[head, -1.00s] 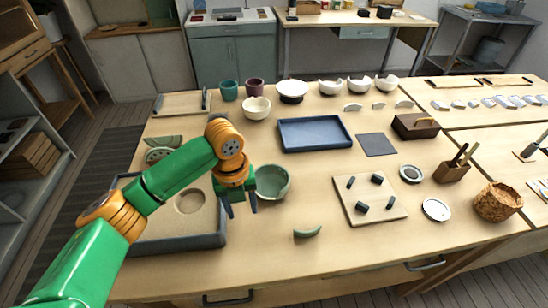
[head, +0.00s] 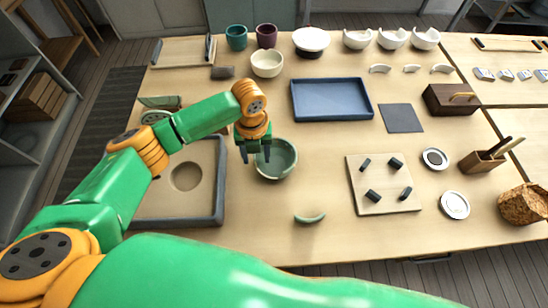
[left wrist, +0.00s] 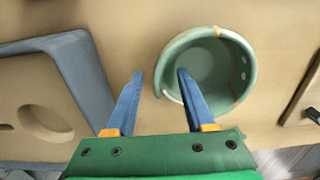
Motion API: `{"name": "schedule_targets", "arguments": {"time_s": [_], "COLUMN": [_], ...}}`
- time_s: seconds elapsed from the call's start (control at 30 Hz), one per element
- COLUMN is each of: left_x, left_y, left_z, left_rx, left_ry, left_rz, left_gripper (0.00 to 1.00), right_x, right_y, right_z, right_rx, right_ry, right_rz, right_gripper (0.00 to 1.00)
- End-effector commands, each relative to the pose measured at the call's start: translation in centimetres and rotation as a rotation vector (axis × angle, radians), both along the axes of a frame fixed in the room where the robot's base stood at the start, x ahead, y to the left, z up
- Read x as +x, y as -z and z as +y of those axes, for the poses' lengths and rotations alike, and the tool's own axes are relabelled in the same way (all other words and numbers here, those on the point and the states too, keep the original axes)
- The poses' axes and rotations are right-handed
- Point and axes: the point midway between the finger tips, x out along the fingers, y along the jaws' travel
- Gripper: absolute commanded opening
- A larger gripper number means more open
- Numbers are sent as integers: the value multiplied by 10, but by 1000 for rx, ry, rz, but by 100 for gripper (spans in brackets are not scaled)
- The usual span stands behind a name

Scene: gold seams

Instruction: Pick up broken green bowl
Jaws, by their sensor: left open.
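The broken green bowl (head: 284,162) stands upright on the table, right beside my left gripper (head: 254,157). In the left wrist view the bowl (left wrist: 214,68) shows gold seams on its right side and a gap in the rim at its left. My left gripper (left wrist: 160,73) is open, with nothing held. One finger appears over the bowl's inside and the other left of the bowl, so the left rim lies between them in that view. Contact cannot be told. A curved green shard (head: 309,218) lies apart, nearer the front edge. My right gripper is not in view.
A grey-rimmed sand tray (head: 217,203) lies left of the bowl. A blue tray (head: 332,99) is behind it. A board with dark blocks (head: 383,205) lies to the right. The table around the shard is clear.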

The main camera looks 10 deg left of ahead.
Motion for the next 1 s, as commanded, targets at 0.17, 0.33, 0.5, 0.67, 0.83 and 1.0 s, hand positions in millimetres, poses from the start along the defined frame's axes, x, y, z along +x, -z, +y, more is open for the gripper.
{"name": "schedule_targets", "arguments": {"time_s": [0.17,0.33,0.5,0.67,0.83,1.0], "left_x": [0,0,0,0,1,-2], "left_y": [0,0,0,-3,-19,-39], "left_z": [0,0,0,0,0,-7], "left_rx": [0,0,0,0,-1,-3], "left_ry": [-1,-1,-1,-2,-3,1], "left_rz": [0,1,1,1,0,0], "left_gripper": [27,0,0,0,0,0], "right_x": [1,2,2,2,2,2], "right_y": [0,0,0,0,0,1], "right_z": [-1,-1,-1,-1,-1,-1], "right_rx": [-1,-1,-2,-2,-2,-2], "right_ry": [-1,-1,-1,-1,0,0], "right_rz": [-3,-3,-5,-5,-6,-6], "right_gripper": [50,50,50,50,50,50]}}
